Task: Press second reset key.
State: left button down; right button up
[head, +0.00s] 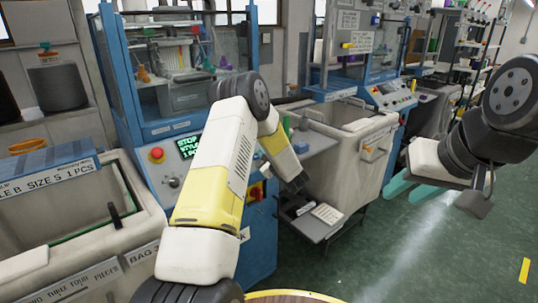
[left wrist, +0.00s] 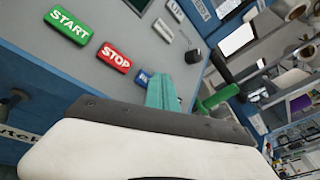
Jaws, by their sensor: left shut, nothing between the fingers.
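In the left wrist view a grey panel (left wrist: 75,60) carries a green START key (left wrist: 68,25), a red STOP key (left wrist: 114,56) and a blue key (left wrist: 143,76). The blue key is partly hidden behind the teal fingers, so its label is not readable. My left gripper (left wrist: 164,92) is shut and empty, its fingers beside the blue key; contact cannot be told. In the head view my left arm reaches to the near blue machine (head: 135,75), and its fingertips are hidden. My right gripper (head: 411,189) is open and empty above the floor at the right.
The near machine has a red knob (head: 157,155) and a green-lettered display (head: 190,146). A second blue machine has its own panel (head: 394,94). Large bins stand at left (head: 60,215) and centre (head: 355,160). A green handle (left wrist: 217,98) is close to my left fingers.

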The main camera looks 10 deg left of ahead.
pick_arm(q)
jog(key=shift+w+a+f, duration=0.15)
jog(key=shift+a+f, duration=0.05)
jog(key=shift+f, duration=0.15)
dwell(0.9)
jog(key=shift+r, duration=0.15)
jog(key=shift+s+d+r, duration=0.3)
jog(key=shift+d+r, duration=0.05)
jog(key=shift+r, duration=0.15)
jog(key=shift+d+r, duration=0.1)
jog(key=r, duration=0.1)
jog(key=s+d+r, duration=0.2)
jog(key=shift+d+r, duration=0.15)
jog(key=shift+r, duration=0.2)
dwell(0.5)
